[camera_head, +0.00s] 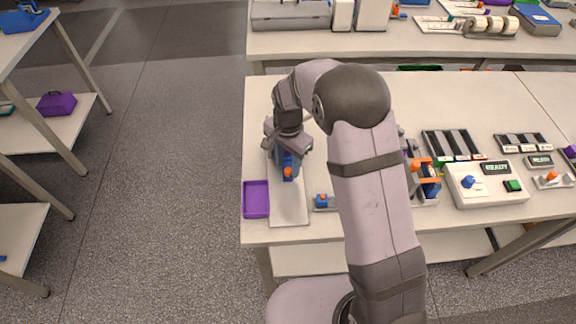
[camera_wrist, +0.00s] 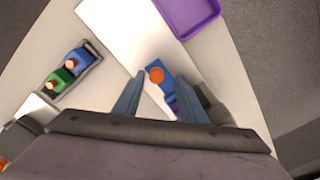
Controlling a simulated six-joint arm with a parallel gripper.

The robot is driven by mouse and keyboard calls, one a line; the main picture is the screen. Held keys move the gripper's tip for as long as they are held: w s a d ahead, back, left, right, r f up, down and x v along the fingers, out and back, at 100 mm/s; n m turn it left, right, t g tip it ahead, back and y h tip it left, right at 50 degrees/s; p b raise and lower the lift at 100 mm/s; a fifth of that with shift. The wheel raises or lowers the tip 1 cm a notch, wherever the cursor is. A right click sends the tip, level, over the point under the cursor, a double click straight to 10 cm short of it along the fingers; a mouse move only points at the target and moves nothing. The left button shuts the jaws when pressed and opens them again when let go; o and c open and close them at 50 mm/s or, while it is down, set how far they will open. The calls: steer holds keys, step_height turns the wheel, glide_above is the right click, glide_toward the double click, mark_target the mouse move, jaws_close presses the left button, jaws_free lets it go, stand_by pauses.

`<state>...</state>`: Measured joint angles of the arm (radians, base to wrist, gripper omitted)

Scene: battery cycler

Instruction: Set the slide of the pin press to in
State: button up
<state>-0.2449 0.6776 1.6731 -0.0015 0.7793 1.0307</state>
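A long white base plate (camera_head: 289,213) lies near the left end of the table and also shows in the wrist view (camera_wrist: 118,25). On it is a blue piece with an orange knob (camera_head: 288,173), which looks like the slide of the pin press. In the wrist view the blue piece (camera_wrist: 163,88) lies ahead of and between my finger tips. My gripper (camera_wrist: 158,88) is open, with a visible gap between its fingers. My gripper is just behind the knob in the head view; contact cannot be told. The rest of the press is mostly hidden by my gripper.
A purple tray (camera_head: 256,199) sits left of the plate. A small holder with blue and green pieces (camera_wrist: 70,73) stands on the plate's other side. A white READY box (camera_head: 485,186) and an orange-and-blue device (camera_head: 428,183) stand farther right. The table's left edge is close.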

steer(key=shift+s, duration=0.15)
steer(key=shift+r+b, duration=1.15)
steer(key=shift+r, duration=2.45)
steer(key=s+d+n, duration=0.1)
steer(key=s+d, duration=0.1)
steer(key=s, duration=0.1)
steer(key=s+d+n, duration=0.2)
steer(key=s, duration=0.2)
steer(key=s+d+n, duration=0.1)
steer(key=s+d, duration=0.2)
steer(key=shift+s+d+r, duration=0.1)
steer(key=shift+s, duration=0.05)
steer(key=s+d+f+n, duration=0.1)
steer(key=s+d+n, duration=0.1)
steer(key=s, duration=0.4)
steer(key=s+d+f+n, duration=0.1)
steer(key=s+n, duration=0.2)
steer(key=s, duration=0.2)
steer(key=shift+s+d+f, duration=0.25)
steer(key=shift+s+d, duration=0.1)
steer(key=shift+d, duration=0.05)
